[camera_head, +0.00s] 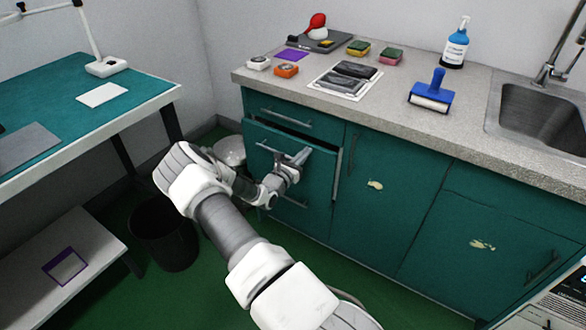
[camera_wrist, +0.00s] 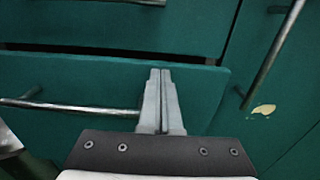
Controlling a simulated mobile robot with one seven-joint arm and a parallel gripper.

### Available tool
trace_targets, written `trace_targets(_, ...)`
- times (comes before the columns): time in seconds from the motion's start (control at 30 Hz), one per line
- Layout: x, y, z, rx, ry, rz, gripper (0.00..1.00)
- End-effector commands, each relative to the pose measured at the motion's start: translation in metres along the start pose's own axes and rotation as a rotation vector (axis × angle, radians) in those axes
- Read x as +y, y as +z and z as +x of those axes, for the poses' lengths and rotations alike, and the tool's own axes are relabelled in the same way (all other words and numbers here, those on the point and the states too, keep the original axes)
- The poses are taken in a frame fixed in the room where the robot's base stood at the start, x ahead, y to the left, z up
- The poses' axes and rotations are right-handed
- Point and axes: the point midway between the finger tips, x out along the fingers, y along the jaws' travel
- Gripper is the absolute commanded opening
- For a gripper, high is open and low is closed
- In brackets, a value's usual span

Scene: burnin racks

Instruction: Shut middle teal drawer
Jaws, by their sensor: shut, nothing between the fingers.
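The middle teal drawer (camera_head: 318,171) stands partly open at the left end of the counter, below a closed top drawer (camera_head: 300,116). A dark gap shows above its front. In the wrist view its front (camera_wrist: 205,95) fills the middle, with a bar handle (camera_wrist: 75,106) at left. My gripper (camera_head: 300,158) is at the drawer front. In the wrist view my gripper (camera_wrist: 160,72) has its two fingers together, holding nothing, just right of the handle, with the tips near the drawer's upper edge. I cannot tell whether they touch the front.
Teal cupboard doors (camera_head: 375,210) with a vertical handle (camera_head: 353,152) adjoin on the right. A black bin (camera_head: 165,235) stands on the green floor at left, near a teal-topped table (camera_head: 60,95). The counter (camera_head: 400,115) above holds sponges, a roller and a bottle.

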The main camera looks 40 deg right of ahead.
Motion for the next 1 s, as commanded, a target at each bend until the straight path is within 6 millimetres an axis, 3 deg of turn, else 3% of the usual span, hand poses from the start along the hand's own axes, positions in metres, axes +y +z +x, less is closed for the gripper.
trace_targets(0.1,-0.001,-0.001,0.022,-0.002,-0.002,0.001,0.00)
trace_targets(0.33,0.000,-0.001,0.044,0.000,0.000,0.001,0.00)
trace_targets(1.0,0.001,0.003,0.052,-0.004,0.001,0.000,0.00)
